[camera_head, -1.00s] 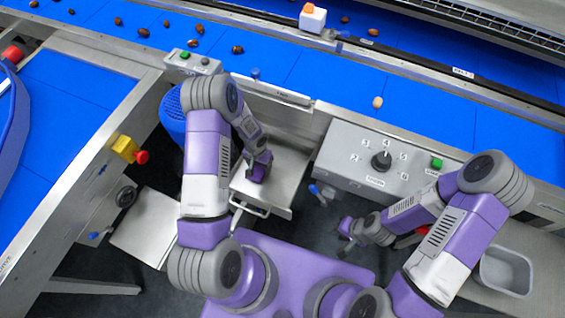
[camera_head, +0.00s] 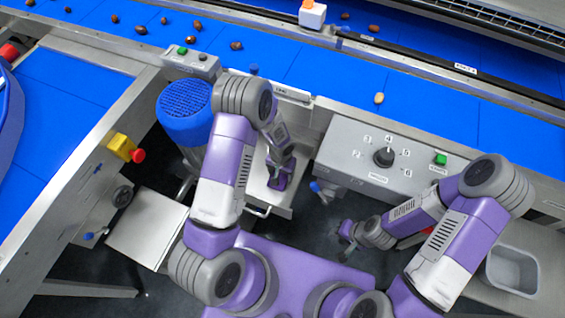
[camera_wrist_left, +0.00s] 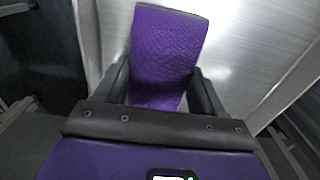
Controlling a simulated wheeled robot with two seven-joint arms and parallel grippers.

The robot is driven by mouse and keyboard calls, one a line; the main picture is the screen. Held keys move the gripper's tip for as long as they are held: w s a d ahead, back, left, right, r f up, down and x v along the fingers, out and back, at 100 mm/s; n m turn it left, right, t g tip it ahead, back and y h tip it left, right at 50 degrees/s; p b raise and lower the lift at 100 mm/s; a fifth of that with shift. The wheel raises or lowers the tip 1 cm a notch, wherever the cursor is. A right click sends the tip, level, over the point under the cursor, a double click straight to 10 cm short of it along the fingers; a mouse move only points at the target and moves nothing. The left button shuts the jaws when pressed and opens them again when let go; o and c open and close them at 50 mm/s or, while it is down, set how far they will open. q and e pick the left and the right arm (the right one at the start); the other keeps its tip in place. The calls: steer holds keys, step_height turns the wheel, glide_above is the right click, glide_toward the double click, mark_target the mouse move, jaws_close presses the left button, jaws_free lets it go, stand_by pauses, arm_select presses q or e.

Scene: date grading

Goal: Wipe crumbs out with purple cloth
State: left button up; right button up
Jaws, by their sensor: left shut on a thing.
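The purple cloth (camera_wrist_left: 165,55) shows in the left wrist view as a textured pad. It is gripped between the two dark fingers of my left gripper (camera_wrist_left: 162,92), over a bright metal surface. In the head view my left gripper (camera_head: 277,180) is low over the pulled-out metal drawer (camera_head: 282,202), near its right side. I cannot tell whether the cloth touches the metal. No crumbs can be made out. My right gripper (camera_head: 345,236) hangs over the dark floor, right of the drawer, apart from it; its jaws are too small to judge.
A blue perforated drum (camera_head: 185,103) stands left of the drawer. A control panel with a dial (camera_head: 384,157) is to the right. The blue belt (camera_head: 300,65) with several dates runs behind. A grey tub (camera_head: 512,270) sits at the far right.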

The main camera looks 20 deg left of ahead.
arm_select(q)
steer(key=shift+d+r, duration=0.2)
steer(key=shift+d, duration=0.05)
step_height(320, 180, up, 3)
steer(key=shift+f+p, duration=0.2)
steer(key=shift+p, duration=0.6)
steer(key=shift+r+p, duration=1.65)
steer(key=shift+r, duration=0.95)
